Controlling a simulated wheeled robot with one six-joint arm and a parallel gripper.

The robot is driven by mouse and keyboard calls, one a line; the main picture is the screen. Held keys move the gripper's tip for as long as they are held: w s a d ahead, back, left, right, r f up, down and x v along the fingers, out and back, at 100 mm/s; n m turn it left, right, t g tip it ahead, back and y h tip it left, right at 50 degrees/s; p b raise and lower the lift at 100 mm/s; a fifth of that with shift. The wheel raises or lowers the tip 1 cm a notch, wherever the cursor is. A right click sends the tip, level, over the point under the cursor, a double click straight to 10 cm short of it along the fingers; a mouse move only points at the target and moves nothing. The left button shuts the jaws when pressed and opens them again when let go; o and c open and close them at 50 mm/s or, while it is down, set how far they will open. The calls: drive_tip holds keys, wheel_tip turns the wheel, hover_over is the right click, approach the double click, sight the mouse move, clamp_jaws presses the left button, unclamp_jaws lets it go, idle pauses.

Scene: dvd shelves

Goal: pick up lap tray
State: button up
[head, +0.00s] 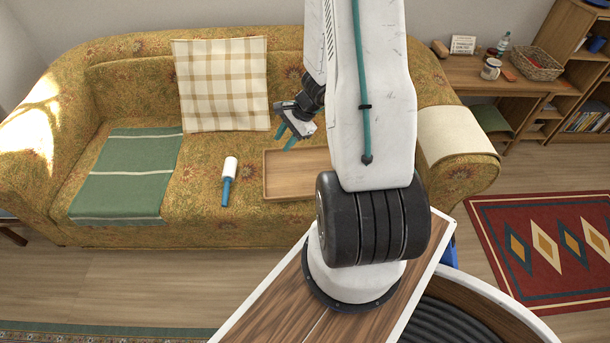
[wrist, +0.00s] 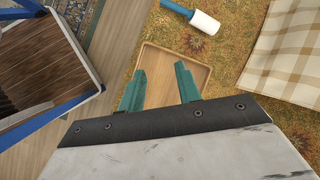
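The lap tray (head: 291,176) is a shallow wooden tray with a raised rim, lying flat on the sofa seat. My arm hides its right part in the head view. My gripper (head: 288,137) is above the tray's back left part, with its teal fingers pointing down. In the wrist view the tray (wrist: 186,66) shows beyond the two fingers of my gripper (wrist: 160,80). The fingers are apart with nothing between them, and I see no contact with the tray. My gripper hides the tray's near part there.
A lint roller (head: 228,180) with a blue handle lies left of the tray. A green striped cloth (head: 130,172) lies further left on the sofa (head: 110,80). A checked cushion (head: 222,84) leans on the backrest. A cream cloth (head: 456,134) covers the right armrest.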

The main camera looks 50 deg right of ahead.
drive_tip(key=s+d+f+m, duration=0.4)
drive_tip(key=s+f, duration=0.1)
drive_tip(key=f, duration=0.5)
drive_tip(key=m+h, duration=0.1)
drive_tip(key=m, duration=0.2)
approach(310, 195)
drive_tip(key=shift+w+a+g, duration=0.15)
drive_tip(key=shift+w+g, duration=0.25)
drive_tip(key=shift+w, duration=0.3)
drive_tip(key=x, duration=0.7)
drive_tip(key=shift+s+f, duration=0.15)
drive_tip(key=shift+s, duration=0.1)
drive_tip(key=shift+w+f, duration=0.15)
drive_tip(key=shift+f, duration=0.3)
clamp_jaws()
